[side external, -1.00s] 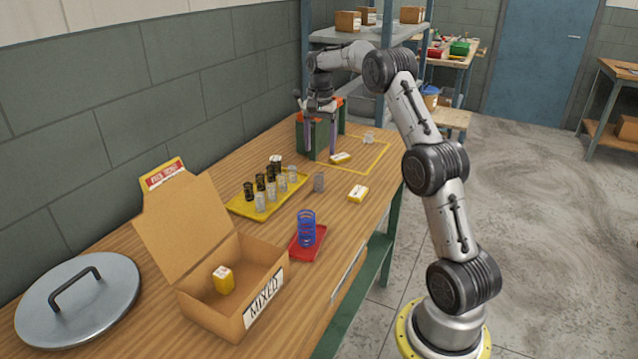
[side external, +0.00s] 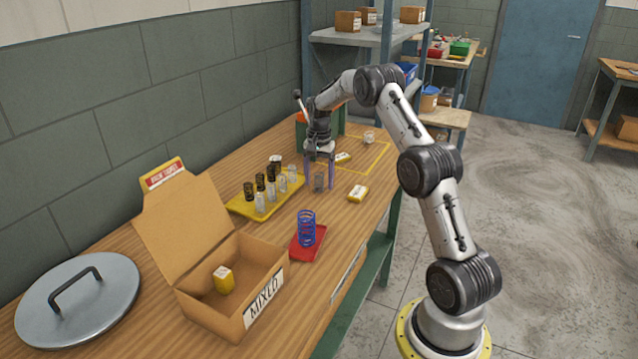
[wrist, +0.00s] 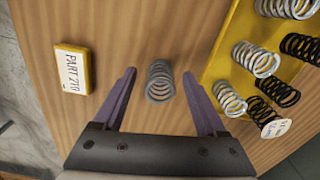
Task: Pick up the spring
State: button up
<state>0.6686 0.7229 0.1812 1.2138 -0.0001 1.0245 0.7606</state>
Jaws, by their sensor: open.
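A grey coil spring (side external: 319,182) stands alone on the wooden table, right of the yellow tray (side external: 238,208). My gripper (side external: 319,187) is open and points down, with one purple finger on each side of this spring in the side view. In the wrist view the grey spring (wrist: 160,81) shows between the fingertips of my gripper (wrist: 160,73), apart from both fingers. Several black and silver springs stand on the tray, and a blue spring (side external: 307,229) stands on a red tray (side external: 303,252) nearer the camera.
An open cardboard box (side external: 262,312) and a round metal lid (side external: 78,300) are at the near end. A green machine stands behind my gripper.

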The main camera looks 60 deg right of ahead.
grip_shut()
dwell(0.3)
